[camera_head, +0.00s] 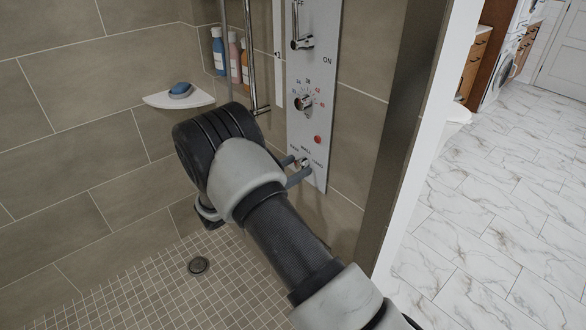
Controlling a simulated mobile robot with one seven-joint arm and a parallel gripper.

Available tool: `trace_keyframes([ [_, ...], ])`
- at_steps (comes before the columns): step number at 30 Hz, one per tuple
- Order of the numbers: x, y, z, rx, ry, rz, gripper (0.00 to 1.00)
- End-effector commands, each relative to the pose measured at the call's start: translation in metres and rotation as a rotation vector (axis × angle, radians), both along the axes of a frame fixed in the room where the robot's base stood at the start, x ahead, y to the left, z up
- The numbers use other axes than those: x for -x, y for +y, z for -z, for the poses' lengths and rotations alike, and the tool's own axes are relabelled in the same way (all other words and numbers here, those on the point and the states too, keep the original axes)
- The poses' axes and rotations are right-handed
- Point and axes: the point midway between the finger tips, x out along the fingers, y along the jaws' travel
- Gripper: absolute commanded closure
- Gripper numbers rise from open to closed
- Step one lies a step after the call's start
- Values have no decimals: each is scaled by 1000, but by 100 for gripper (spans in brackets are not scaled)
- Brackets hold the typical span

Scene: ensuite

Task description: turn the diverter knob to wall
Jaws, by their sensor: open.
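The shower panel (316,110) is a pale upright plate on the tiled wall. Near its lower end is the small chrome diverter knob (302,162), with the word WALL printed above it, HAND to its right and another label to its left. My gripper (298,166) reaches the panel there with its two grey fingers apart, one to each side of the knob. I cannot tell whether the fingers touch it. My arm and wrist hide most of the gripper body, and the knob's pointing direction is too small to make out.
Above the diverter are a red button (318,139), a temperature knob (304,102) and a chrome lever (301,40). A corner shelf (180,100) holds a blue item. Several bottles (234,58) stand behind a vertical rail. A dark wall edge (395,150) stands close on the right.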

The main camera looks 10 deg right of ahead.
Motion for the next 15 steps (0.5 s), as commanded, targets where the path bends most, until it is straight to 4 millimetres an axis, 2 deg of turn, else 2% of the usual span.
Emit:
trace_keyframes([
  [2, 0, 0, 0, 0, 0, 0, 56],
  [6, 0, 0, 0, 0, 0, 0, 80],
  [9, 0, 0, 0, 0, 0, 0, 94],
  [15, 0, 0, 1, -7, -11, 0, 94],
])
